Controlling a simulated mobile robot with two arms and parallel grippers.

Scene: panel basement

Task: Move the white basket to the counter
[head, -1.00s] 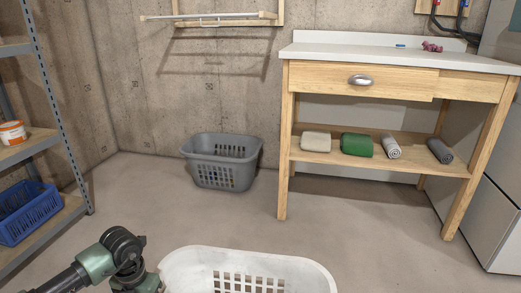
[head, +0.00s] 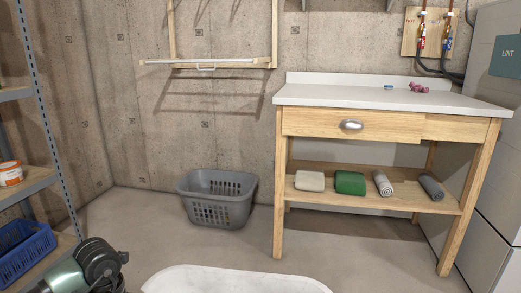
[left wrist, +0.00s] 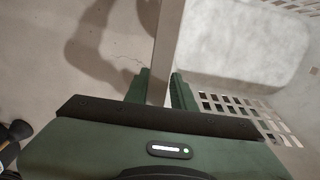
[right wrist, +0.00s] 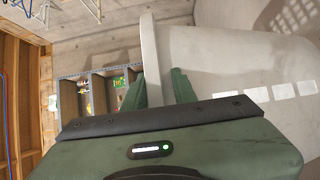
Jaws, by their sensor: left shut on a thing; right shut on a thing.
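The white basket (head: 235,281) shows at the bottom edge of the head view, with only its far rim and upper wall in the picture. In the left wrist view my left gripper (left wrist: 160,88) is shut on the basket's rim, with the slotted wall (left wrist: 235,105) beside it. In the right wrist view my right gripper (right wrist: 158,88) is shut on the rim on another side of the white basket (right wrist: 225,65). The basket looks empty. The counter (head: 385,97) is a white top on a wooden table at the right, ahead of the basket.
A small blue item (head: 388,86) and a pink item (head: 418,87) lie at the counter's back. Rolled towels (head: 350,183) lie on its lower shelf. A grey basket (head: 218,198) stands by the wall. A metal shelf (head: 45,95) with a blue basket (head: 24,249) is at the left.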

